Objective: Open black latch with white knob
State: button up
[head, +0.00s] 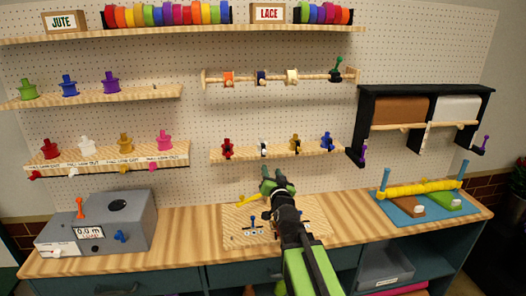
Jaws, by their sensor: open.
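A small black piece with a white knob (263,148) is on the front of the short middle shelf, second from the left in a row of small coloured pieces. It is too small to tell whether it is open or shut. My gripper (274,184) is open, below that shelf and in front of the pegboard, with its jaws pointing up and away from me. I see nothing between its jaws. In the picture, a gap separates it from the white-knobbed piece.
The row also has red (227,148), yellow (295,143) and blue (326,142) pieces. Above hangs a wooden rod (285,78) with spools. My arm crosses a wooden board (240,222) on the worktop. A grey box (130,215) stands left; a blue mat (400,212) lies right.

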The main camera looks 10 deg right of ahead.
aim_at(265, 153)
jog(key=w, duration=1.6)
jog(key=shift+w, duration=0.2)
grip_shut()
